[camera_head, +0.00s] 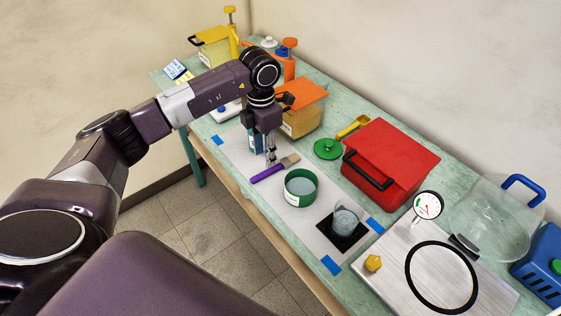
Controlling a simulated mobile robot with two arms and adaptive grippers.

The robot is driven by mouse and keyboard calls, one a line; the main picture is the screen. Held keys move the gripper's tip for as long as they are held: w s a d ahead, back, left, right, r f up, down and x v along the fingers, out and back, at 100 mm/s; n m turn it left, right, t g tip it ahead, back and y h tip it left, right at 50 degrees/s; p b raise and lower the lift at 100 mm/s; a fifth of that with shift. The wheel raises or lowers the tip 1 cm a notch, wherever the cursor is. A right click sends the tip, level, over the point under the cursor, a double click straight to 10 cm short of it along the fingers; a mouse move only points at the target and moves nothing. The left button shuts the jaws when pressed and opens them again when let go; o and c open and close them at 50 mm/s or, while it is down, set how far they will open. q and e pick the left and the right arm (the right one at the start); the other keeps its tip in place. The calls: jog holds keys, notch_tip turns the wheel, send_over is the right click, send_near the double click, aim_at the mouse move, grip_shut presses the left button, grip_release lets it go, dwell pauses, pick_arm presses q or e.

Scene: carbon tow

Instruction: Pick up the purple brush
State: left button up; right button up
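The purple brush (268,173) lies on the pale mat on the green table, its purple handle pointing to the lower left and its tan bristles (290,159) to the upper right. My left gripper (270,161) points down at the brush, right by its middle, near where handle and bristles meet. The fingers look close together, but they are small here; I cannot tell whether they touch the brush or how far they are open. My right gripper is not in view.
A green tub (300,187) stands just right of the brush, and a clear cup (345,221) on a black square beyond it. A blue container (255,140) is close behind the gripper. A red box (390,163) and orange-lidded container (302,106) stand farther back.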

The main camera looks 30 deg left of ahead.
aim_at(267, 171)
pick_arm(q)
jog(key=f, duration=0.1)
jog(key=p, duration=0.1)
jog(key=f, duration=0.1)
jog(key=shift+s+d+f+p, duration=0.25)
jog(key=shift+s+f+p, duration=0.1)
jog(key=shift+p, duration=0.05)
jog(key=f, duration=0.2)
jog(key=shift+w+d+f+p, duration=0.1)
jog(key=shift+w+f+p, duration=0.15)
jog(key=shift+f+p, duration=0.1)
jog(key=shift+f, duration=0.4)
grip_shut()
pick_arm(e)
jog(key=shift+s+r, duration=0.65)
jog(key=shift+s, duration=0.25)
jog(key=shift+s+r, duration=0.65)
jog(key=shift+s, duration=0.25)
